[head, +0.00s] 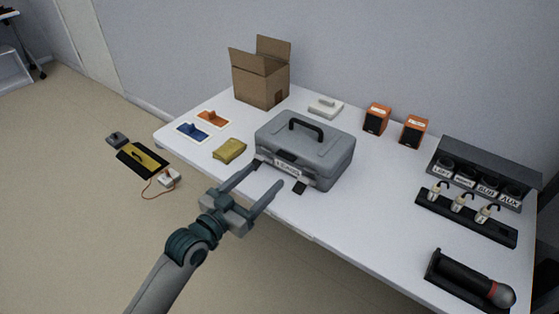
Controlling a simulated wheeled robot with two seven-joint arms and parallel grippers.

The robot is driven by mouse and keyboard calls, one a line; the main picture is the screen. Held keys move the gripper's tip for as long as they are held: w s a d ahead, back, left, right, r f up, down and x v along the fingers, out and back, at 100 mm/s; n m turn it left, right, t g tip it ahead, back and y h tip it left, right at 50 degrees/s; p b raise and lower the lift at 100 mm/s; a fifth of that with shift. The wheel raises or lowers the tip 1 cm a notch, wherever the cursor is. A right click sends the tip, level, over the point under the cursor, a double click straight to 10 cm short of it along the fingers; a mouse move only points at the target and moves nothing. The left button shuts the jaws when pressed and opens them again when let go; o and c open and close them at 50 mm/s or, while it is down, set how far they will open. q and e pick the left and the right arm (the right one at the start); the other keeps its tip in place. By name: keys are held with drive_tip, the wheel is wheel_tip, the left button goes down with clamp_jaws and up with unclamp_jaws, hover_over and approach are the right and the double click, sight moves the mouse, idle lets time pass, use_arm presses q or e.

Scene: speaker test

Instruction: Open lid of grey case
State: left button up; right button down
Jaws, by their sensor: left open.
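The grey case (318,152) stands on the white table with its lid shut. A black carrying handle (306,130) is on top of the lid. A white label (288,168) and dark latches are on its front side. My left gripper (265,184) is open, in front of the case and near its front side. Its two fingers point toward the case front and nothing is between them. I cannot tell whether the fingertips touch the case. My right gripper is not in view.
On the white table (345,229), an open cardboard box (262,77) and two orange speakers (377,118) stand behind the case. A yellow cloth-like item (229,150) lies left of it. A dark socket panel (480,172), plugs and a microphone (470,280) are at the right.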

sight(284, 158)
use_arm(q)
drive_tip(key=x, duration=0.7)
drive_tip(key=shift+x, duration=0.8)
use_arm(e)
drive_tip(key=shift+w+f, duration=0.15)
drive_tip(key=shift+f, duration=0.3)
